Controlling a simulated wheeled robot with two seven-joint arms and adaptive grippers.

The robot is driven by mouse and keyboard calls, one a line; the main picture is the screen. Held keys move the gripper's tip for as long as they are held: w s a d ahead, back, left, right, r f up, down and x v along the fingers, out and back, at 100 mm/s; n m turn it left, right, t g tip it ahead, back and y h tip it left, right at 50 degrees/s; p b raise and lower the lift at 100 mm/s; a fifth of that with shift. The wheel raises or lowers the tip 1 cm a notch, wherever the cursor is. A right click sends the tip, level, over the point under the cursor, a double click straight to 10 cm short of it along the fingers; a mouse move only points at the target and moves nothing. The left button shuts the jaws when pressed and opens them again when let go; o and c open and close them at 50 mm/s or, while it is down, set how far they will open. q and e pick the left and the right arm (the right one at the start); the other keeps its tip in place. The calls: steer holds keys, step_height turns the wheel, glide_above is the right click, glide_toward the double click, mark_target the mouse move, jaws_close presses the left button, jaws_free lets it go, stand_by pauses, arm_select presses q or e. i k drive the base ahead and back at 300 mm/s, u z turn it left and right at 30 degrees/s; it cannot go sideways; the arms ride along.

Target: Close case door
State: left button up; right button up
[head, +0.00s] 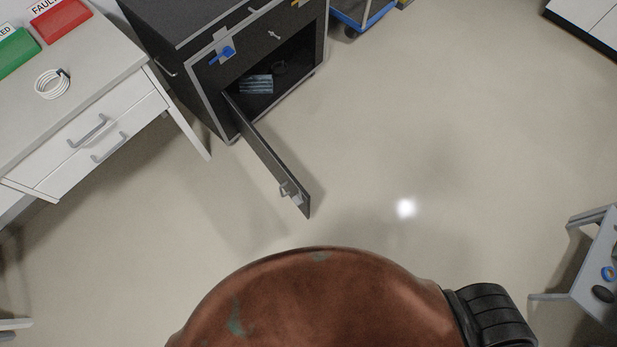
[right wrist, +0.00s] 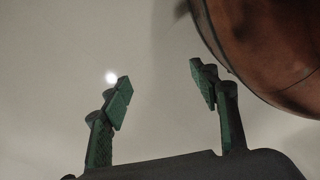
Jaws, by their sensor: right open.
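The dark case (head: 185,75) stands at the upper left of the head view. Its door (head: 268,157) is swung wide open, sticking out over the floor toward me. A small light-coloured latch or handle (head: 290,192) sits near the door's free end. Inside the open case lie a blue-grey striped item (head: 256,84) and a dark round item that is hard to make out. My right gripper (right wrist: 161,88) shows in the right wrist view, open and empty above bare floor, apart from the door. My left gripper is in neither view.
A white drawer desk (head: 122,88) with a coiled white cable (head: 52,83), a red bin (head: 62,20) and a green bin (head: 17,50) stands left of the case. A blue cart (head: 362,14) is behind. A grey table (head: 598,270) is at right. The floor between is clear.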

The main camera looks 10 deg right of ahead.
mark_target(287, 180)
steer(key=z, duration=1.65)
steer(key=k, duration=0.9)
steer(key=u, duration=1.55)
